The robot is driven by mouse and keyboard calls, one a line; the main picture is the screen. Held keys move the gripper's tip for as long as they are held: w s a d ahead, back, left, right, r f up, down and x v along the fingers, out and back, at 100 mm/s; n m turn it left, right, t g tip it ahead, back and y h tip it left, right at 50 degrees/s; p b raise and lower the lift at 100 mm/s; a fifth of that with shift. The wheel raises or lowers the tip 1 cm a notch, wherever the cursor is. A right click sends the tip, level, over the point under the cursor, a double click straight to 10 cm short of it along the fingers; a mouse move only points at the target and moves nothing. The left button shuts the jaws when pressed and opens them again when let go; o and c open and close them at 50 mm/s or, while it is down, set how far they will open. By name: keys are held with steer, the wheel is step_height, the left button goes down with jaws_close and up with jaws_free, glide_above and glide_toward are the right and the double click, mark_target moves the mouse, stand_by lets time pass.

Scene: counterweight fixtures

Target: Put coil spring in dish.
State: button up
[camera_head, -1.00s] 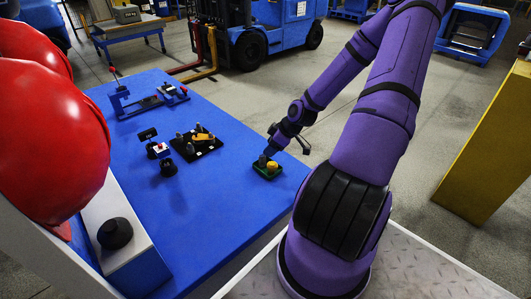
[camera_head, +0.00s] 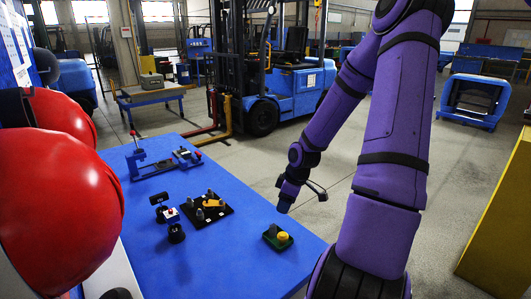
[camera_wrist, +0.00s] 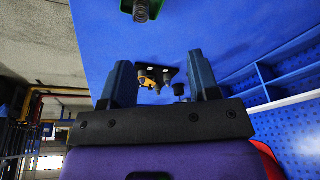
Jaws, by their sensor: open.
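The coil spring (camera_wrist: 141,10) is grey and stands on a green tray (camera_wrist: 126,5) at the top edge of the wrist view, partly cut off. I cannot tell which thing is the dish. My gripper (camera_head: 284,208) is above the tray, clear of it. In the wrist view my gripper (camera_wrist: 162,80) has its two fingers wide apart with nothing between them.
A black plate (camera_head: 222,213) with several small pegs and a yellow part is left of the tray. A small stand (camera_head: 170,215) is left of it, and a blue fixture (camera_head: 160,166) is at the back. Large red round shapes (camera_head: 60,200) fill the left foreground.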

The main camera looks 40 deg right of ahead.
steer(key=s+a+r+m+h, duration=0.1)
steer(key=a+r+h, duration=0.1)
steer(key=a+r, duration=0.6)
steer(key=s+a+r+m+h, duration=0.15)
steer(key=a+r, duration=0.35)
steer(key=r, duration=0.7)
steer(key=s+a+r+m+t+y, duration=0.1)
steer(key=s+a+r+m+t, duration=0.1)
steer(key=s+a+r, duration=0.8)
steer(key=s+r+m, duration=0.1)
steer(key=s, duration=0.1)
steer(key=shift+s+a+r+t+y, duration=0.3)
steer(key=shift+s+a+r+y, duration=0.05)
